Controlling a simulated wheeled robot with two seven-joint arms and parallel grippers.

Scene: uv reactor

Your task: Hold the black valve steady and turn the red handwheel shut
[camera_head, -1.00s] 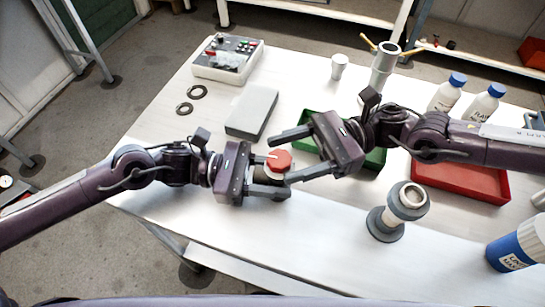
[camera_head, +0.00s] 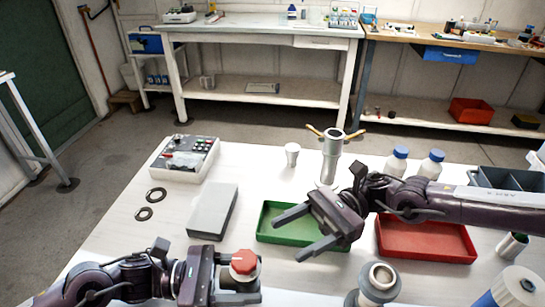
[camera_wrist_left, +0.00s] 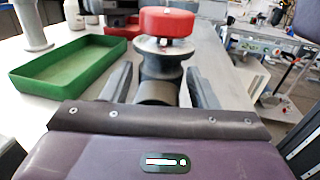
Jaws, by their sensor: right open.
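The red handwheel (camera_head: 243,263) sits on top of the black valve, whose dark body (camera_wrist_left: 160,66) shows below the wheel in the left wrist view. The red wheel (camera_wrist_left: 166,21) is upright on it there. The valve's lower part is partly hidden by the gripper. My right gripper (camera_head: 288,239) is open and empty, to the right of and beyond the handwheel, above the green tray (camera_head: 268,214), clear of the wheel.
A red tray (camera_head: 440,252) lies at right, a grey flanged fitting (camera_head: 380,280) in front. A grey box (camera_head: 212,210), two black rings (camera_head: 155,195) and a control box (camera_head: 185,158) stand at left. A tall grey pipe piece (camera_head: 331,160) and white bottles (camera_head: 397,162) stand behind.

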